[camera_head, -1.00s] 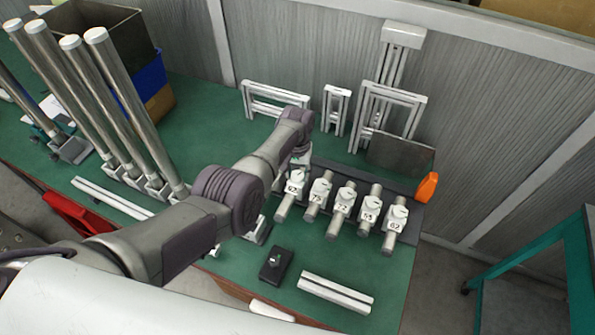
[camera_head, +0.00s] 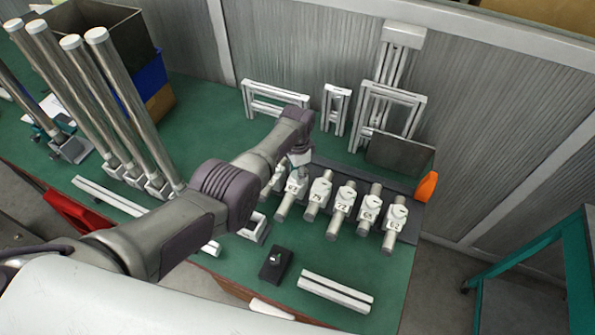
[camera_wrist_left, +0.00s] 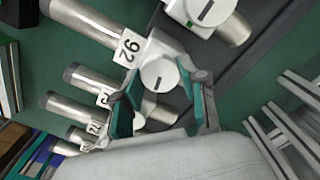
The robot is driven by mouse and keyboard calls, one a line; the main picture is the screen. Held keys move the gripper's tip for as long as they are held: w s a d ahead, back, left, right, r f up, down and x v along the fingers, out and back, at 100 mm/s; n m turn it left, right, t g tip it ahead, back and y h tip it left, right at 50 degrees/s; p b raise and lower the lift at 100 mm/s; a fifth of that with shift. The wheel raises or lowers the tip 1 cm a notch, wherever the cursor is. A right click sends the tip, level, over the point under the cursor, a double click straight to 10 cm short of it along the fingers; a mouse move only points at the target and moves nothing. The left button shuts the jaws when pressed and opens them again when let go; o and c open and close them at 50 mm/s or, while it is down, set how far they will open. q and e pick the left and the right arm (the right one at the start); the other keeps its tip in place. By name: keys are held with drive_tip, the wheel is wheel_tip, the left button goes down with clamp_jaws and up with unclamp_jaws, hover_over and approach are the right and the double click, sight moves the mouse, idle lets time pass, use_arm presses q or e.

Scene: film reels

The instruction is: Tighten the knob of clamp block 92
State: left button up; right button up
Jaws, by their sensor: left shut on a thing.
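Clamp block 92 (camera_wrist_left: 130,47) is in the middle of the left wrist view, on a steel rod (camera_wrist_left: 88,22). Its round white knob (camera_wrist_left: 158,72) has a dark slot on its face. My left gripper (camera_wrist_left: 160,92) has its two teal fingers on either side of this knob and is shut on it. My right gripper is in neither view.
Several similar clamp blocks stand close by, including block 72 (camera_head: 343,206) and block 62 (camera_head: 395,224). A black block (camera_head: 276,263) and white rails (camera_head: 335,292) lie in front. Frames (camera_head: 390,105) stand behind, and an orange object (camera_head: 427,187) is at right. Tall posts rise at left.

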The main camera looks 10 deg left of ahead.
use_arm(q)
drive_tip(key=shift+s+m, duration=0.1)
drive_tip(key=shift+m, duration=1.2)
drive_tip(key=o, duration=1.1)
drive_tip(key=shift+o, duration=0.2)
drive_tip(key=shift+r, duration=0.5)
wheel_tip(320, 180, up, 11)
drive_tip(key=shift+f, duration=0.1)
